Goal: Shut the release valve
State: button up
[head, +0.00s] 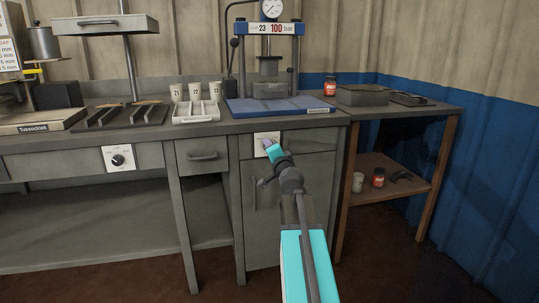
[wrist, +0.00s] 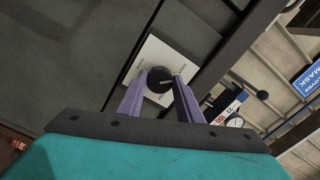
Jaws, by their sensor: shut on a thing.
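The release valve is a round black knob (wrist: 160,82) on a white square plate (wrist: 153,58) in the wrist view. In the head view the same plate (head: 261,137) sits on the cabinet front below the press; my gripper hides the knob there. My gripper (wrist: 160,76) has its two purple fingers on either side of the knob, shut on it. In the head view my gripper (head: 268,145) reaches the plate from the front right. A light mark shows at the knob's right edge. The small print on the plate is unreadable.
Another dial (head: 118,159) is on the bench front at left. A drawer handle (head: 203,156) and a cabinet door handle (head: 254,194) are near my arm.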

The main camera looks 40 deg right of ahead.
jog(key=shift+n, duration=0.3)
jog(key=o, duration=1)
jog(key=shift+o, duration=0.2)
